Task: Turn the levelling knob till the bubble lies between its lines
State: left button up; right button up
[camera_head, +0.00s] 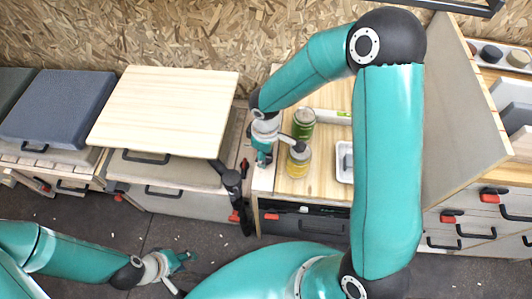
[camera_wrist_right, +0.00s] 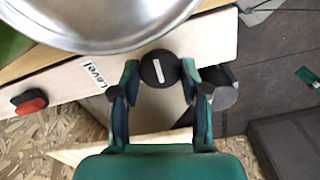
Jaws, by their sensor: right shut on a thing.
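In the right wrist view a round black knob (camera_wrist_right: 160,68) with a white mark on top sits at a pale board's edge, beside the printed word Level. My right gripper (camera_wrist_right: 160,85) is shut on this knob, one finger on each side. In the head view my right gripper (camera_head: 264,158) is at the worktop's left edge, and the knob is hard to make out there. My left gripper (camera_head: 182,262) is open and empty above the floor.
A green can (camera_head: 303,123) and a yellow-labelled can (camera_head: 298,162) stand close right of my right gripper. A white tray (camera_head: 344,162) lies further right, partly behind my arm. A pale wooden panel (camera_head: 165,105) lies on the left cabinet.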

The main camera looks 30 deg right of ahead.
jog(key=o, duration=1.1)
jog(key=shift+o, duration=0.2)
notch_tip(320, 180, up, 12)
jog(key=shift+s, duration=0.1)
dwell(0.8)
